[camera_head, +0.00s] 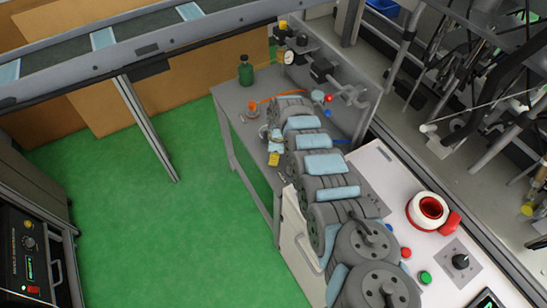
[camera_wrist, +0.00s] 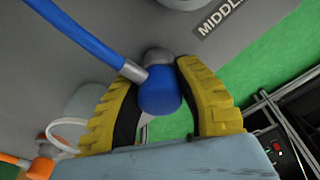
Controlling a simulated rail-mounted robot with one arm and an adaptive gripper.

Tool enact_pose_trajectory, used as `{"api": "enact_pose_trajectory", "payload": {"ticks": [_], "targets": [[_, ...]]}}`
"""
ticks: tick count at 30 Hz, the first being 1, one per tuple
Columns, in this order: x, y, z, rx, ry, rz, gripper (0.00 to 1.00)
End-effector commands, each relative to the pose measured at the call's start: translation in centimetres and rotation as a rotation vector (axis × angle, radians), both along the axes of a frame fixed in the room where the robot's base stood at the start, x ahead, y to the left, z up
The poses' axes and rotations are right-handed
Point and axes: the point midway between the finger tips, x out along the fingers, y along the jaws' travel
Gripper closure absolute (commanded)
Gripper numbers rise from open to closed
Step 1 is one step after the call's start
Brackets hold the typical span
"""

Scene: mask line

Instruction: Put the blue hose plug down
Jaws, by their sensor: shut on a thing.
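The blue hose plug (camera_wrist: 160,92) sits between the two yellow ridged fingers of my gripper (camera_wrist: 157,68) in the wrist view. It has a grey metal end, and a blue hose (camera_wrist: 85,35) runs from it to the upper left. My gripper is shut on the plug. In the head view, my gripper (camera_head: 274,158) is a small yellow shape over the left edge of the grey bench (camera_head: 240,135). The plug cannot be made out there, as it is too small or hidden. The wrist view does not show clearly whether the plug touches the grey surface.
An orange plug (camera_wrist: 40,166) and a pale cup-like thing (camera_wrist: 85,105) lie left of my gripper. A label reading "MIDDL" (camera_wrist: 218,18) is on the grey surface. A green bottle (camera_head: 245,70) stands at the bench's back left. Green floor lies beyond the bench's left edge.

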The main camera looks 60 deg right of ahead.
Motion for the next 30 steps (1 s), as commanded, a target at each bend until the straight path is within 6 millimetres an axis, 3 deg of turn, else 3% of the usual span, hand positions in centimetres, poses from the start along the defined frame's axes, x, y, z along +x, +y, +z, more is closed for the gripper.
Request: {"api": "enact_pose_trajectory", "payload": {"ticks": [10, 11, 12, 13, 23, 30], "targets": [[0.1, 0.0, -0.3, -0.001, -0.001, 0.001, 1.0], [0.1, 0.0, -0.2, -0.001, -0.001, 0.0, 0.58], [0.1, 0.0, -0.2, -0.001, -0.001, 0.0, 0.47], [0.1, 0.0, -0.2, -0.001, -0.001, 0.0, 0.44], [0.0, 0.0, 0.1, -0.001, -0.002, 0.0, 0.44], [-0.2, -0.3, 2.7, -0.002, -0.003, -0.003, 0.44]]}}
